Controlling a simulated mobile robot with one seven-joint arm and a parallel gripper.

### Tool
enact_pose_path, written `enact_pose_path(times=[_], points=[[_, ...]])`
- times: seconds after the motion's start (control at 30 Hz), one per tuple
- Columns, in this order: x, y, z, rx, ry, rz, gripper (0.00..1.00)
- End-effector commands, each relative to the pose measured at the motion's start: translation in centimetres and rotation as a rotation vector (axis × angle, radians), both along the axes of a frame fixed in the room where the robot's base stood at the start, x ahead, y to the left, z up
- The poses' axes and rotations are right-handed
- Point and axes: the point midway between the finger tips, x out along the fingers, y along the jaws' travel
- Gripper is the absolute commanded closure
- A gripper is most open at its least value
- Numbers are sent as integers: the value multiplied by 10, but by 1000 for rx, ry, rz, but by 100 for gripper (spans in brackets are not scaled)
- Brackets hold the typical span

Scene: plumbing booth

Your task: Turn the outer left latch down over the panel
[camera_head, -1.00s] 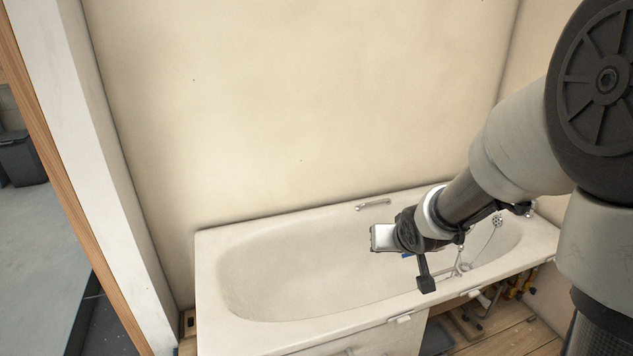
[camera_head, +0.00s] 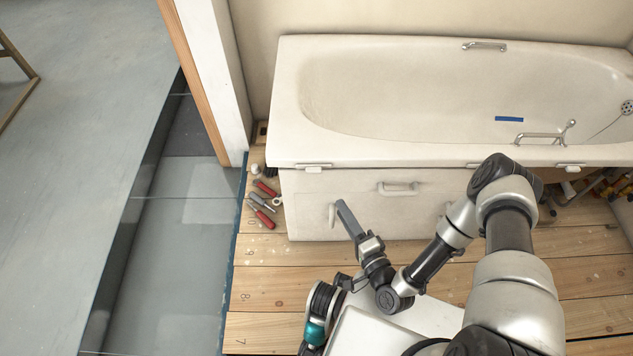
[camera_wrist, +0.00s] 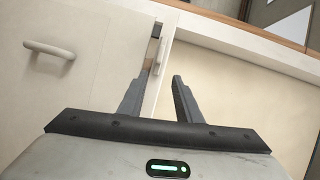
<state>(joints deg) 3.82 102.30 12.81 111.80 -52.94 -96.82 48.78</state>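The white bath panel (camera_head: 360,215) stands upright under the front rim of the bath (camera_head: 400,150). The outer left latch (camera_head: 314,167) is a slim pale bar lying along the rim, near the panel's top left corner. In the wrist view the latch (camera_wrist: 159,56) lies along the gap between panel and rim, just beyond my fingertips. My gripper (camera_head: 343,207) is open and empty in front of the panel's left part. In the wrist view its fingers (camera_wrist: 159,77) are apart, roughly to either side of the latch's line. I cannot tell that they touch it.
Red-handled tools (camera_head: 262,205) lie on the floorboards left of the panel. More latches sit along the rim to the right. The wooden floor (camera_head: 270,285) in front is partly clear.

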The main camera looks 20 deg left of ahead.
Motion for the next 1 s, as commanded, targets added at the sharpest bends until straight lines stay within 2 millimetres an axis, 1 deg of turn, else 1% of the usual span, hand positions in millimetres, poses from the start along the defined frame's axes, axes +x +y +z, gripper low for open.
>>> enact_pose_path(times=[0.03, 0.1, 0.2, 0.27, 0.37, 0.8, 1.0], points=[[-11, 0, -10, 42, 18, -17, 69], [-20, 0, -12, 83, 28, -32, 69], [-23, 1, -12, 108, 33, -42, 69], [-20, 5, -12, 111, 32, -41, 69], [-10, 15, -12, 109, 30, -41, 69], [54, 84, -13, 108, 29, -40, 69], [79, 111, -13, 107, 30, -40, 69]])
